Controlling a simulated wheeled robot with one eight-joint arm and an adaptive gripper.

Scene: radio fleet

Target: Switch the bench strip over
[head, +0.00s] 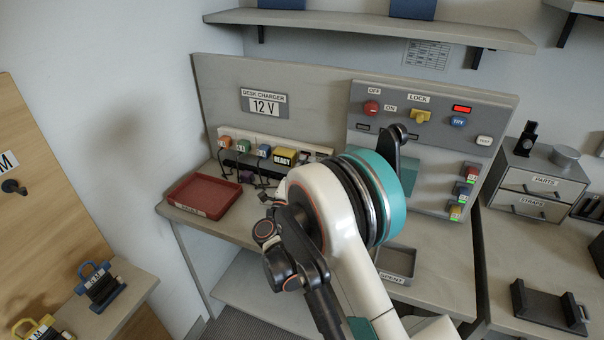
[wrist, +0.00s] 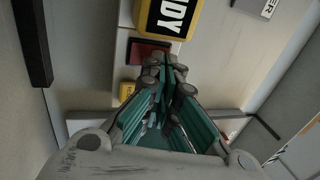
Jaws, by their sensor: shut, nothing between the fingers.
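The pale bench strip (head: 228,131) runs along the foot of the back panel in the head view, with orange, green and blue plugs in it. A yellow READY block (head: 285,156) stands near its right part; it also shows in the wrist view (wrist: 168,17). Below that block in the wrist view is a dark red piece (wrist: 140,53) on a pale surface, possibly the strip's switch; its position is unclear. My gripper (wrist: 172,62) is shut and empty, its fingertips beside the red piece. I cannot tell whether they touch. My arm largely hides the gripper in the head view.
A red tray (head: 203,177) lies on the bench's left, and a grey tray (head: 399,250) at its front right. The upright panel carries a red knob (head: 371,107), a yellow lock handle (head: 420,116) and buttons. Plug cords hang near the strip. A shelf (head: 370,28) is above.

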